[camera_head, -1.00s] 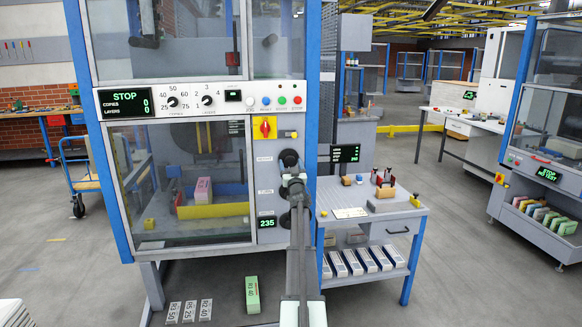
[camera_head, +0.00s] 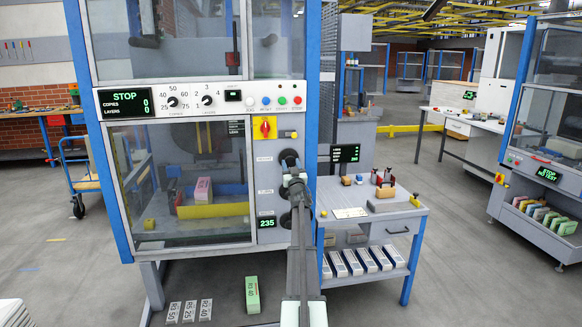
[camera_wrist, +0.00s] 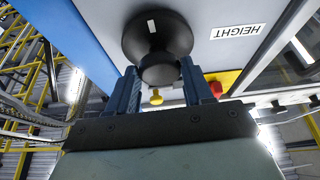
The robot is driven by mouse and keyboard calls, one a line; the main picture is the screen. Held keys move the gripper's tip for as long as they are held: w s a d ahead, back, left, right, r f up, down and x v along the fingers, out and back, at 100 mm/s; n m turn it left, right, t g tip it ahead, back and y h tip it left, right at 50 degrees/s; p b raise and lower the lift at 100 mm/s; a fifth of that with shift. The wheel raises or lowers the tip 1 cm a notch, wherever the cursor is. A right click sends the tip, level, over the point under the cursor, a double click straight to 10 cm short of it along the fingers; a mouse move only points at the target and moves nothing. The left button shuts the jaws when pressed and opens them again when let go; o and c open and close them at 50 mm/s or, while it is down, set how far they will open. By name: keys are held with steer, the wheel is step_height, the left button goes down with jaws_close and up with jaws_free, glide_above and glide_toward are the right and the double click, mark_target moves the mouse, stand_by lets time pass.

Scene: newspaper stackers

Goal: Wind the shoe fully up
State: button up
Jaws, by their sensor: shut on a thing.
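The black height knob (camera_wrist: 165,35), with a small white mark on its face, fills the upper middle of the wrist view beside a HEIGHT label (camera_wrist: 238,31). My gripper (camera_wrist: 160,78) has its blue fingers on both sides of the knob's round grip and is shut on it. In the head view the knob (camera_head: 289,157) is the top one on the machine's right panel, with my gripper (camera_head: 291,173) at it. Behind the machine's window are a yellow bar (camera_head: 213,210) and a pink-and-white stack (camera_head: 203,190). I cannot tell which part is the shoe.
A green display (camera_head: 267,223) reads 235 low on the panel. A red-and-yellow switch (camera_head: 265,127) sits above the knob. A grey side table (camera_head: 385,213) stands close to the right of my arm. A green block (camera_head: 252,295) lies on the floor below.

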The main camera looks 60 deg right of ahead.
steer(key=n+t+y, duration=0.1)
steer(key=n, duration=0.2)
steer(key=n+y, duration=0.2)
steer(key=n, duration=0.1)
steer(key=shift+s+d+n+t, duration=0.15)
steer(key=shift+n+t, duration=0.25)
steer(key=n+y, duration=0.1)
steer(key=n, duration=0.2)
steer(key=n+y, duration=0.1)
steer(key=n, duration=0.2)
steer(key=shift+s+d+r+t+y, duration=0.1)
steer(key=shift+r+t+y, duration=0.05)
steer(key=shift+t+y, duration=0.2)
steer(key=n, duration=0.2)
steer(key=n+y, duration=0.1)
steer(key=n, duration=0.1)
steer(key=n+g+y, duration=0.1)
steer(key=n, duration=0.1)
steer(key=shift+s+r, duration=0.1)
steer(key=shift+r, duration=0.15)
steer(key=shift+r+n+g+y, duration=0.1)
steer(key=shift+n+g+y, duration=0.3)
steer(key=shift+n, duration=0.7)
steer(key=shift+r+n+g+y, duration=0.15)
steer(key=shift+n+g, duration=0.3)
steer(key=shift+n, duration=0.65)
steer(key=shift+f, duration=0.1)
steer(key=o, duration=1)
steer(key=shift+o, duration=0.2)
